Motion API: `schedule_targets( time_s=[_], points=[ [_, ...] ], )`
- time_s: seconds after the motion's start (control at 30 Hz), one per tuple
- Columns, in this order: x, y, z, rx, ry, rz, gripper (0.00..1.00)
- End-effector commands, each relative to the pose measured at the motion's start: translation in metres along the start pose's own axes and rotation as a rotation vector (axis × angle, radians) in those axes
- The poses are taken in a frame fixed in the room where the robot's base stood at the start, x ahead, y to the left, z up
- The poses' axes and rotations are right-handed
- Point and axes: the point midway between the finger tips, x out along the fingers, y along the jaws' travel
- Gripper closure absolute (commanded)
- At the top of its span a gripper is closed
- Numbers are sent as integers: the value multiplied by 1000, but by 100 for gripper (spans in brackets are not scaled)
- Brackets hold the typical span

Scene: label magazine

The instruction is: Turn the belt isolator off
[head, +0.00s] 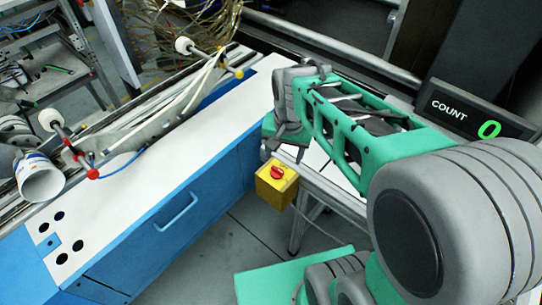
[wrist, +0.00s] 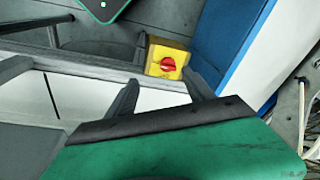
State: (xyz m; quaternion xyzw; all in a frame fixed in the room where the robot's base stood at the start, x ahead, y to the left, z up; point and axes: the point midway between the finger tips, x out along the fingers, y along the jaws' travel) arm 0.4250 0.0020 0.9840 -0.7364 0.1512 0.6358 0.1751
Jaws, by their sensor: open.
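The belt isolator is a yellow box (head: 268,194) with a red rotary knob (head: 277,172), mounted beside the frame leg at the picture's centre. In the wrist view the yellow box (wrist: 155,52) and the red knob (wrist: 168,64) show just beyond my fingertips. My gripper (wrist: 160,82) is open and empty, its two dark fingers apart and not touching the knob. In the head view my gripper (head: 287,149) hangs just above the box. The exact angle of the knob's handle is hard to read at this size.
A blue cabinet with a white top (head: 160,165) stands left of the isolator. A metal frame edge (head: 335,195) runs beside it on the right. A display (head: 470,110) reads COUNT 0. Grey floor (head: 235,240) lies open below.

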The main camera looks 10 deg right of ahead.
Motion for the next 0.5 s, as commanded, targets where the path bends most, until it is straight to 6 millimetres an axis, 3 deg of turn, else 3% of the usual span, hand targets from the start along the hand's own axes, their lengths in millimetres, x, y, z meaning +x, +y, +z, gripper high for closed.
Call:
schedule_targets(
  time_s=[0.1, 0.2, 0.5],
  points=[
    [37, -16, -30, 273, -83, 57, 38],
    [62, -22, -42, 421, -110, 88, 38],
    [110, -21, -40, 478, -119, 102, 38]
  ],
)
